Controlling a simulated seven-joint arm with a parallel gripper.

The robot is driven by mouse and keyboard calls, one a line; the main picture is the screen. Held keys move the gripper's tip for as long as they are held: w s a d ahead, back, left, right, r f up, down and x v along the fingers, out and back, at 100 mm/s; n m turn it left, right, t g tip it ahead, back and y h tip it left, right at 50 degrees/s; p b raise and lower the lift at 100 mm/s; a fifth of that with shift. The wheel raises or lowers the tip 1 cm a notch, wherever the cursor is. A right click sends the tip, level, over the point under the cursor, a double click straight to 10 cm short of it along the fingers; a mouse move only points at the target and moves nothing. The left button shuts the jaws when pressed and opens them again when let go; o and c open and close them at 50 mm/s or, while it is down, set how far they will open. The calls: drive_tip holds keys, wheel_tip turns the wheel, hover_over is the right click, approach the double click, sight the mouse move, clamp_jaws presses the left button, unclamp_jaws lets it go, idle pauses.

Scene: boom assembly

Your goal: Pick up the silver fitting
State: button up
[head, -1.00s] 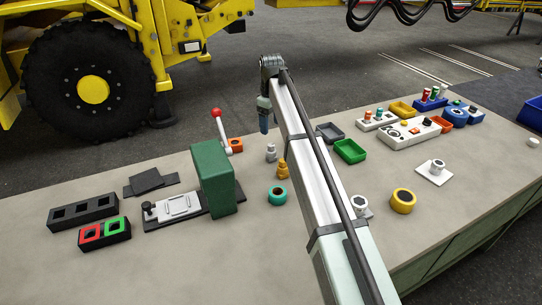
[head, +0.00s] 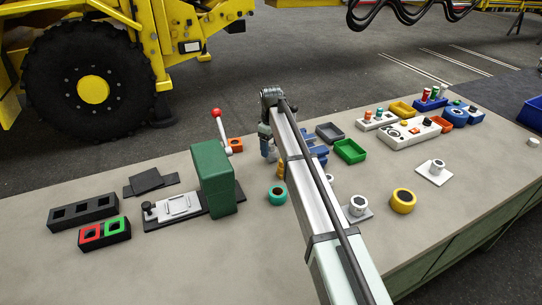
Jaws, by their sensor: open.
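The silver fitting (head: 272,156) stands on the bench to the right of the green press and just behind the brass fitting (head: 281,170). In the head view it is largely covered by my gripper, and only a small grey part shows. My gripper (head: 266,150) points down at the fitting's place, low over the bench. It is open. The fingers are small and partly merge with the fitting, so I cannot tell whether they touch it. The brass fitting is partly hidden by my arm.
The green press (head: 212,180) with its red-knobbed lever (head: 221,128) stands left of my gripper. A teal ring (head: 277,195) lies in front. A blue object (head: 316,150) and a green tray (head: 350,151) are to the right.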

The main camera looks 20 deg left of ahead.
drive_tip(key=shift+w+f, duration=0.1)
drive_tip(key=shift+f, duration=1.4)
drive_tip(key=shift+c, duration=0.4)
drive_tip(key=c, duration=1.2)
